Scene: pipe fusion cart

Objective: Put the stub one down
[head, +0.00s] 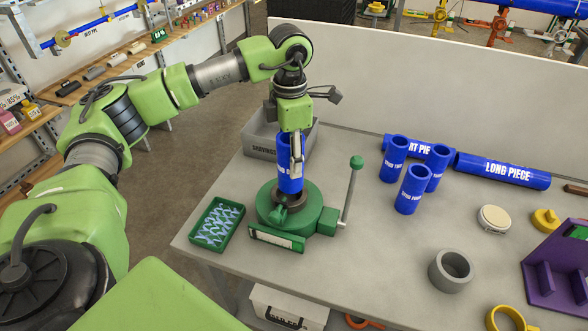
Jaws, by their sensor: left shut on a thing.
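My left gripper (297,155) points down at the back left of the table and is shut on a blue pipe stub (285,178). The stub is upright, its lettering mostly covered by the gripper. It stands over the dark centre of a round green fixture (262,212) with a lever; I cannot tell whether it is seated or just above it. Three other blue stubs stand upright to the right: one at the back left (393,160), one at the back right (437,167) and one in front (412,190). My right gripper is not in view.
A green tray of small light-blue parts (237,209) lies left of the fixture, and a grey bin (263,137) stands behind. The green-knobbed lever (351,188) rises between fixture and stubs. Blue long pipes (502,171) lie at the back. A grey ring (437,284) sits front right.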

